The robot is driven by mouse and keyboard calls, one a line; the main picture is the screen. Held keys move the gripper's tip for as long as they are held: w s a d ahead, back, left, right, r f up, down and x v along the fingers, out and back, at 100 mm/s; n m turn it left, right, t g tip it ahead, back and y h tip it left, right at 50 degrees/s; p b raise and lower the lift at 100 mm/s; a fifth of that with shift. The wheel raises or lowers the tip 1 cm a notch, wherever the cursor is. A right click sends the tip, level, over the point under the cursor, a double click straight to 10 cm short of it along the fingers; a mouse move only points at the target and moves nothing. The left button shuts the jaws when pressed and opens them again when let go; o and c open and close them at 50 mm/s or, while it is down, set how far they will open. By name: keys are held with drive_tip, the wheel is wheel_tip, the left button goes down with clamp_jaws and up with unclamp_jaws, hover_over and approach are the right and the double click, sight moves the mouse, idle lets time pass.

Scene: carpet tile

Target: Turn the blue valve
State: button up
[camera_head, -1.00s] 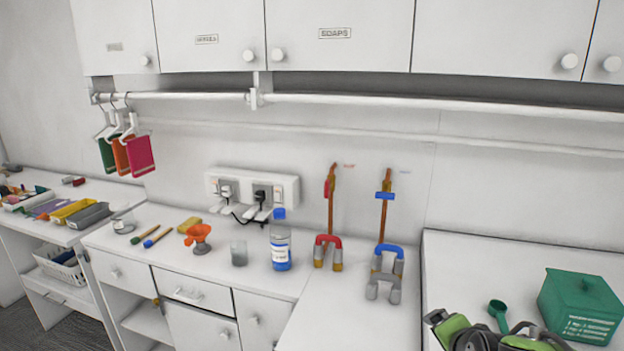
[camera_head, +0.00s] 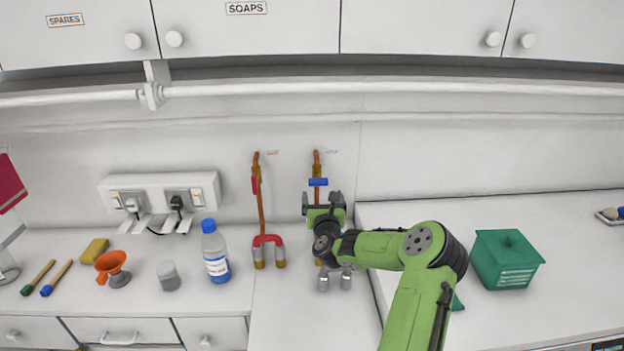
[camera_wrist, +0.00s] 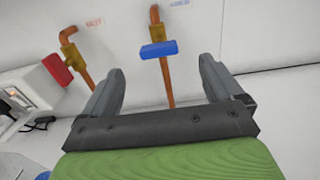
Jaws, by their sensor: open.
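The blue valve handle (camera_head: 318,182) sits crosswise on an upright copper pipe (camera_head: 316,163) against the back wall. In the wrist view the blue valve handle (camera_wrist: 158,50) lies slightly tilted, ahead of and between my two fingers. My gripper (camera_head: 322,197) is just below and in front of the handle in the head view. In the wrist view my gripper (camera_wrist: 158,85) is open with nothing between its fingers, apart from the handle. My arm hides the lower part of this pipe and most of the blue tap below it.
A red valve (camera_head: 254,185) is on the pipe to the left, above a red-topped tap (camera_head: 268,250). A green box (camera_head: 506,260) stands right. A socket strip (camera_head: 160,199) is on the wall.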

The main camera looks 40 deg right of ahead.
sight(319, 183)
drive_tip(key=p+x, duration=0.1)
drive_tip(key=x, duration=0.9)
drive_tip(key=shift+w+f, duration=0.15)
drive_tip(key=shift+w, duration=0.1)
drive_tip(key=c, duration=1)
